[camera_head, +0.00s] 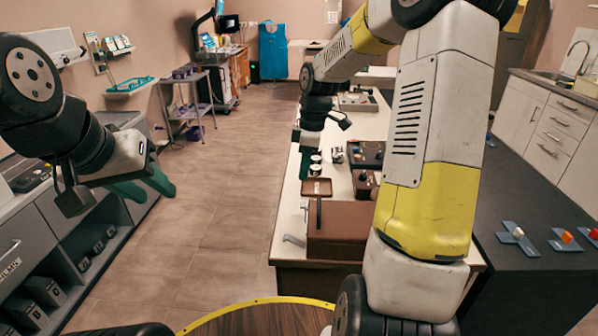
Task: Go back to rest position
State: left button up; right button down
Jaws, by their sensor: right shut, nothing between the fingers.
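My left gripper (160,194) hangs at the left, in front of the grey cabinets. Its two green fingers are spread apart with nothing between them. My right arm reaches up from the lower right and bends over to the left. Its wrist and right gripper (306,160) point down over the white-topped counter in the middle. The right gripper is shut and small in the picture, with nothing visible held in it.
The long counter (290,225) carries a brown box (340,232), a brown tray (316,187) and small devices. A dark worktop (525,205) with small coloured pieces lies at the right. Grey cabinets (35,235) line the left. The tiled floor (215,205) between is clear.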

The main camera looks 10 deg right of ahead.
jog(key=shift+r, duration=0.15)
jog(key=s+r+m+t, duration=0.2)
jog(key=s+r+m, duration=0.2)
jog(key=s, duration=0.3)
jog(key=s+a+r+m+t, duration=0.1)
jog(key=s+r+m+t, duration=0.1)
jog(key=s+r+m, duration=0.3)
jog(key=s+r+m+t, duration=0.1)
jog(key=s+r+m, duration=0.4)
jog(key=s, duration=0.5)
jog(key=shift+s+a+t+y, duration=0.3)
jog(key=shift+a+t, duration=0.1)
jog(key=shift+w+f, duration=0.1)
